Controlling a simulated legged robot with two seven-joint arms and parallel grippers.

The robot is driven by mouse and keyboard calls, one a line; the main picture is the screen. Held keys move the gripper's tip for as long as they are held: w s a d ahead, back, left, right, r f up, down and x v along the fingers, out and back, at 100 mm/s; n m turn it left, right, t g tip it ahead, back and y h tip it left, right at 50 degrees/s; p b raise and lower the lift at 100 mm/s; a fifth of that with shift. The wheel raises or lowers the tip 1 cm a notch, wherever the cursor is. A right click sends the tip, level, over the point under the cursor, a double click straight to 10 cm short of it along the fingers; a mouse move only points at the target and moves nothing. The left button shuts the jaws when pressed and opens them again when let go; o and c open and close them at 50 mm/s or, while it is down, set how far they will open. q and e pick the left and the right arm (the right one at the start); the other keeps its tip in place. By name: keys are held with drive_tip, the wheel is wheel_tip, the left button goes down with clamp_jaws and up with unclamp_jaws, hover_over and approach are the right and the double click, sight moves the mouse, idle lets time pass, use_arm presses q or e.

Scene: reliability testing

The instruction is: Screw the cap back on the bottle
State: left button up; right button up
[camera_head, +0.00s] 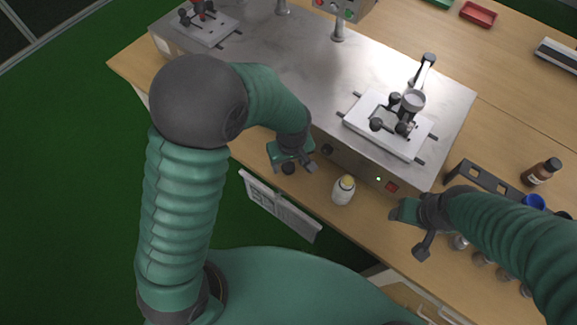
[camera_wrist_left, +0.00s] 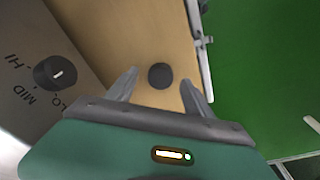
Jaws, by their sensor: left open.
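A white bottle (camera_head: 343,191) with a yellowish top stands upright on the wooden bench, in front of the metal machine. A round black cap (camera_head: 288,168) lies on the bench near the front edge, left of the bottle. The cap also shows in the left wrist view (camera_wrist_left: 160,76), between and beyond my open fingers, apart from them. My left gripper (camera_head: 299,166) is open and empty above the cap.
The metal machine (camera_head: 262,75) with a control knob (camera_wrist_left: 55,73) borders the left gripper. A brown bottle (camera_head: 541,172), a dark rack (camera_head: 487,177) and several small containers stand at right. A white panel (camera_head: 279,207) hangs by the bench's front edge. Bench around the white bottle is clear.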

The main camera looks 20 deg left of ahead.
use_arm(q)
drive_tip(key=shift+a+f, duration=0.1)
drive_tip(key=shift+f, duration=0.4)
drive_tip(key=shift+r, duration=0.1)
clamp_jaws()
